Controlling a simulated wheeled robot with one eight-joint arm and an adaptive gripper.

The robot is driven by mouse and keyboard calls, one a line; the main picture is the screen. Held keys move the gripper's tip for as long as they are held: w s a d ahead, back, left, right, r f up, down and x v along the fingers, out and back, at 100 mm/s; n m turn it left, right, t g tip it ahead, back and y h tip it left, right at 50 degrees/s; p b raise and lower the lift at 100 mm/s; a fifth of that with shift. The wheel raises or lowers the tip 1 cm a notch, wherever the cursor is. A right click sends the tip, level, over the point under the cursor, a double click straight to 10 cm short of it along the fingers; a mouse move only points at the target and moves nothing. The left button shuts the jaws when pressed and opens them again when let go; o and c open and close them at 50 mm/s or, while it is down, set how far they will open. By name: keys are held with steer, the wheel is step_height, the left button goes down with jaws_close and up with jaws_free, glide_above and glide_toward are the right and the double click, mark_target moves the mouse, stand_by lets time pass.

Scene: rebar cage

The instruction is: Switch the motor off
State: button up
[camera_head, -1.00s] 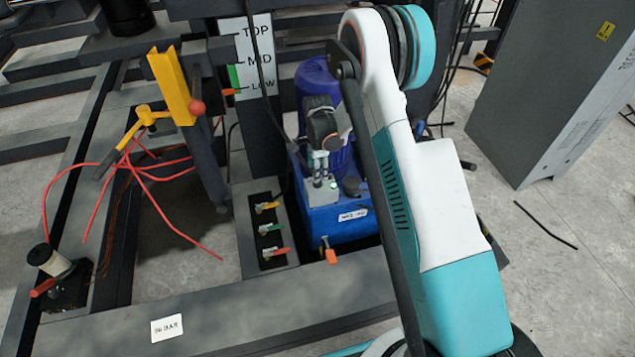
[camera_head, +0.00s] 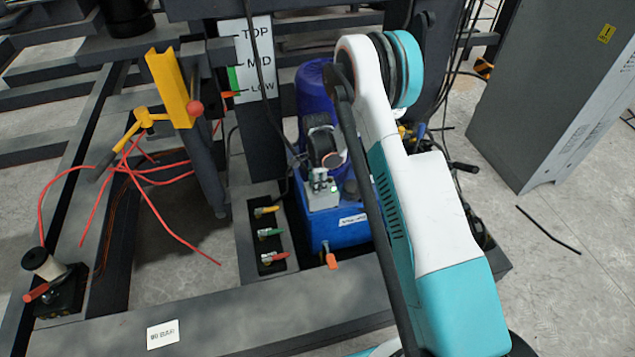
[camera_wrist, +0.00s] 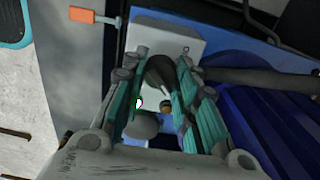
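The motor (camera_head: 313,92) is a blue cylinder on a blue tank (camera_head: 345,232), partly hidden behind my arm. A light grey switch box (camera_head: 322,200) with a small lit green lamp (camera_head: 335,188) sits at the tank's front. My gripper (camera_head: 319,174) is just above this box. In the wrist view, the fingers of my gripper (camera_wrist: 162,58) are apart. A dark lever or knob (camera_wrist: 160,75) shows between them, over the pale box face (camera_wrist: 170,36). I cannot tell whether a finger touches it.
Yellow, green and red valve levers (camera_head: 268,232) stand left of the tank. An orange-handled lever (camera_head: 331,258) is at its front. A dark beam (camera_head: 240,315) runs across the front. A grey cabinet (camera_head: 560,100) stands at the right, with open floor beside it.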

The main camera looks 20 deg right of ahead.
steer(key=shift+n, duration=0.4)
steer(key=n, duration=0.3)
steer(key=shift+n, duration=0.4)
steer(key=n, duration=1.3)
steer(key=shift+n, duration=0.3)
steer(key=o, duration=1.1)
